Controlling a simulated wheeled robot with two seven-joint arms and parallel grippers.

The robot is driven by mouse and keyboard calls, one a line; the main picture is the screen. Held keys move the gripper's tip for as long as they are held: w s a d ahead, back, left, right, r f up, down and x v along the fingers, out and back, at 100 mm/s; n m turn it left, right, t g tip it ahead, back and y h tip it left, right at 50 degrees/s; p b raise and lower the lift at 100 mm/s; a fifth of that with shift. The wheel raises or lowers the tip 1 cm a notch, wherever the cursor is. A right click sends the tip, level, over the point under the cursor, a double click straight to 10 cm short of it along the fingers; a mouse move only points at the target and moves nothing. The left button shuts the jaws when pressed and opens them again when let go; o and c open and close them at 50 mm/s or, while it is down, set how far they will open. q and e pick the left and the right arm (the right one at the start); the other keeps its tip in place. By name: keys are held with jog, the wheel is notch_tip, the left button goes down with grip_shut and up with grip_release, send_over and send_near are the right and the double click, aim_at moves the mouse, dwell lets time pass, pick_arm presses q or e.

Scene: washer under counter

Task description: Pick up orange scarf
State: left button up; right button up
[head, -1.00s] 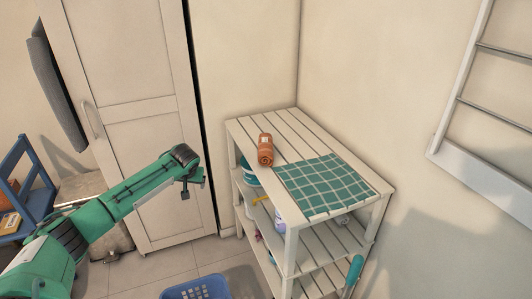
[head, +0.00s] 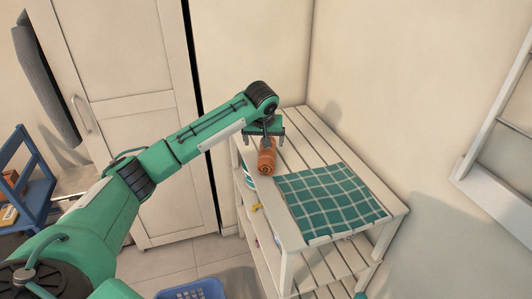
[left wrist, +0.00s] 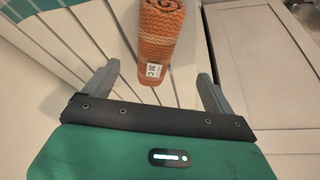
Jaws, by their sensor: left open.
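The orange scarf (head: 266,161) is a rolled bundle lying on the top of the white slatted shelf, near its left edge. It also shows in the left wrist view (left wrist: 162,40) at the top middle, with a white label on its near end. My left gripper (head: 265,138) is open above the far end of the scarf. In the left wrist view its two fingers (left wrist: 162,83) stand apart on either side of the scarf's labelled end, with nothing gripped. The scarf's far part in the head view is partly hidden by the gripper. My right gripper is not in view.
A green checked cloth (head: 330,203) lies flat beside the scarf on the white shelf (head: 386,237). A blue basket (head: 192,291) is on the floor. A white cabinet door (head: 130,110) stands at the left and a ladder-like rack (head: 500,150) at the right wall.

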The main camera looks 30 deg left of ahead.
aim_at(266, 149)
pick_arm(q)
jog(key=x, duration=0.3)
jog(key=shift+w+d+f, duration=0.1)
jog(key=shift+w+f, duration=0.15)
jog(key=shift+w, duration=0.15)
jog(key=shift+a+f, duration=0.25)
jog(key=shift+f, duration=0.1)
jog(key=shift+w+f+p, duration=0.1)
jog(key=shift+f+p, duration=0.2)
jog(key=x, duration=0.4)
jog(key=shift+w+d+f, duration=0.1)
jog(key=shift+w+f, duration=0.05)
jog(key=shift+w, duration=0.05)
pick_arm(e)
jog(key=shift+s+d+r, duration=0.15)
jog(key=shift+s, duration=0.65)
pick_arm(q)
jog(key=c, duration=1.2)
jog(key=shift+c, duration=0.2)
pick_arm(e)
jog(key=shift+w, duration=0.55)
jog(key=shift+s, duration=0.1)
